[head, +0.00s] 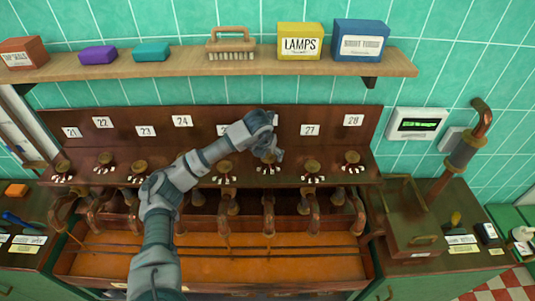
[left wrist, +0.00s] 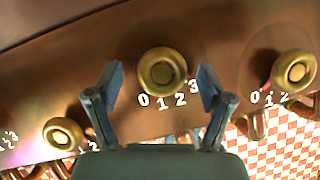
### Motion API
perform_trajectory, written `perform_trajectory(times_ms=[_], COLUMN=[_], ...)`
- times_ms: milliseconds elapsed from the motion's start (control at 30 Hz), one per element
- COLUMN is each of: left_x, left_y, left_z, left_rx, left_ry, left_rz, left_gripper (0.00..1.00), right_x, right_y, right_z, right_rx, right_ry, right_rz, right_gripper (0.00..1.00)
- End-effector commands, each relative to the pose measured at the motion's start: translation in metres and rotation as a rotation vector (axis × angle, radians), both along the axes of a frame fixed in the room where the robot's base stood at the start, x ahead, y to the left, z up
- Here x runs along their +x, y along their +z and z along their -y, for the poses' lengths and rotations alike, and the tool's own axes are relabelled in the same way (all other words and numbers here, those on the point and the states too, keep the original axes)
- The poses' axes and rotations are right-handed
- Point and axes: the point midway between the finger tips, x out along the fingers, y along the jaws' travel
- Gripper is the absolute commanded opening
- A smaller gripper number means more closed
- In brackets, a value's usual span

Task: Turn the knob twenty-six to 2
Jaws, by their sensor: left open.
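Knob twenty-six is a round brass knob (head: 268,158) on the dark wood panel, under a number plate that my left gripper partly covers. In the left wrist view this knob (left wrist: 162,72) sits between and just beyond my left fingertips, with 0, 1, 2, 3 printed in white around its lower side. My left gripper (left wrist: 160,86) is open, one finger on each side of the knob, with gaps showing. In the head view the left gripper (head: 267,140) is over the knob's upper part. Which number the knob points to is unclear. My right gripper is out of view.
Neighbouring knobs stand left (head: 225,167) and right (head: 312,166) of it, with copper spouts (head: 268,215) below. A shelf (head: 150,67) with boxes and a brush hangs above. A small display (head: 417,124) and a copper pipe (head: 470,140) are at right.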

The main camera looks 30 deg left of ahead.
Motion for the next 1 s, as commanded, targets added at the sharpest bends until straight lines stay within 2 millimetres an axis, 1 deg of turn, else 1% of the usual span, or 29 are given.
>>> perform_trajectory(times_ms=[67, 167, 400, 533, 700, 1000], left_x=[-0.002, -0.007, -0.026, -0.034, -0.040, -0.041], left_y=[0.007, 0.022, 0.072, 0.093, 0.106, 0.108], left_z=[0.001, 0.002, 0.005, 0.007, 0.007, 0.007], left_rx=[-0.001, 0.000, -0.001, -0.002, -0.002, -0.002], left_ry=[-0.001, -0.002, 0.000, -0.001, 0.000, 0.000], left_rz=[0.002, 0.005, 0.004, 0.005, 0.001, 0.000], left_gripper=[0.80, 0.80, 0.80, 0.80, 0.80, 0.80], right_x=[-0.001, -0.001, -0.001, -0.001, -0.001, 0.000], right_y=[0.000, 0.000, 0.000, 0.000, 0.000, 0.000], right_z=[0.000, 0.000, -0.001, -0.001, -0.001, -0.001], right_rx=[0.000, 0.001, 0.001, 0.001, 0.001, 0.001], right_ry=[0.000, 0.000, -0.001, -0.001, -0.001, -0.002], right_rz=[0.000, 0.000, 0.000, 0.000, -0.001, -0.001], right_gripper=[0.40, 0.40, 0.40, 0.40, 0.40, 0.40])
